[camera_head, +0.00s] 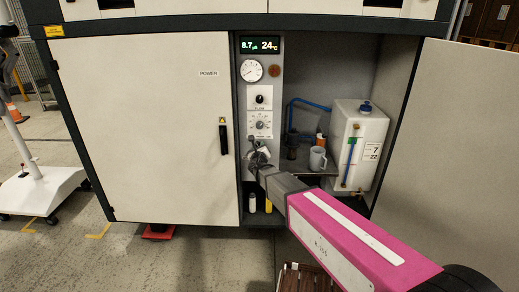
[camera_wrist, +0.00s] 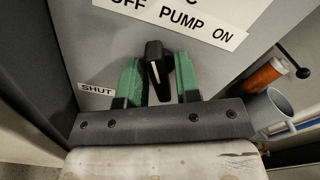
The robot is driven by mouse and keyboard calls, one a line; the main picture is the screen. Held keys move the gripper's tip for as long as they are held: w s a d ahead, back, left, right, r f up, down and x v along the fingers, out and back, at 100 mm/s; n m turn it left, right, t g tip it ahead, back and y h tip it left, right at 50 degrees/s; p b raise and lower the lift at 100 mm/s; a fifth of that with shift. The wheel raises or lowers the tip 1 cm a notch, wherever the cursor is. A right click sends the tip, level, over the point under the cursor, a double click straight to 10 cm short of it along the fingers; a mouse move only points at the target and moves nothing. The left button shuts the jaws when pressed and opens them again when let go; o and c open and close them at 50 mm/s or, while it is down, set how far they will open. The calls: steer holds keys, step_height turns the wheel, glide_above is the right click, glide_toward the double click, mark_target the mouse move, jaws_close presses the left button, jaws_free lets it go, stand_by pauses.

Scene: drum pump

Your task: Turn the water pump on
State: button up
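The narrow control panel (camera_head: 240,110) stands inside the open cabinet, left of the white tank. In the wrist view a white label (camera_wrist: 185,18) reads "OFF PUMP ON", with its left end cut off. A black handle (camera_wrist: 158,65) sticks out from the panel below the label. My gripper (camera_wrist: 158,85) has green-padded fingers on either side of this handle, with narrow gaps seeming to show beside it. Contact is not clear. In the head view my gripper (camera_head: 258,155) is at the lower panel and hides the handle there. A "SHUT" label (camera_wrist: 96,90) lies left of the fingers.
A gauge (camera_head: 251,70), a black knob (camera_head: 260,98) and a dial (camera_head: 260,124) sit higher on the panel. A grey mug (camera_head: 317,159) and a white tank (camera_head: 357,145) stand to the right. The left door (camera_head: 145,130) is closed; the right door (camera_head: 450,160) is open.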

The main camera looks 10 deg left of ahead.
steer(key=shift+m, duration=0.3)
steer(key=m, duration=1.1)
steer(key=shift+m, duration=0.3)
stand_by(0.5)
steer(key=o, duration=0.6)
steer(key=shift+s, duration=0.15)
steer(key=v, duration=1)
steer(key=shift+s+d, duration=0.1)
steer(key=shift+s, duration=0.2)
